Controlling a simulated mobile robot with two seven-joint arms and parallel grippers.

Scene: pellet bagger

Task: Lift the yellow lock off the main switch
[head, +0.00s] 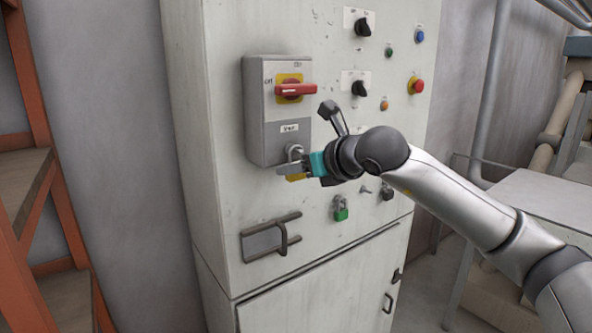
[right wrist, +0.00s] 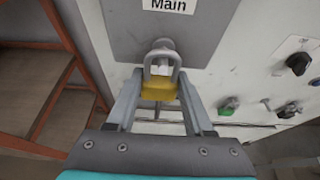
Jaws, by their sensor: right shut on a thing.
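The yellow lock (right wrist: 159,89) hangs by its metal shackle below the main switch box (right wrist: 170,30) in the right wrist view. In the head view the lock (head: 296,177) is mostly hidden behind my right gripper (head: 294,172). The right gripper's fingers (right wrist: 158,100) are shut on the yellow body, one on each side. The shackle still appears around the metal loop under the box. The main switch (head: 295,89) has a red handle, turned horizontal, on a yellow plate of the grey box. My left gripper is not in view.
A metal hasp bracket (head: 265,240) sits lower left. Knobs and a red button (head: 416,85) are at upper right. An orange shelf rack (head: 30,150) stands left.

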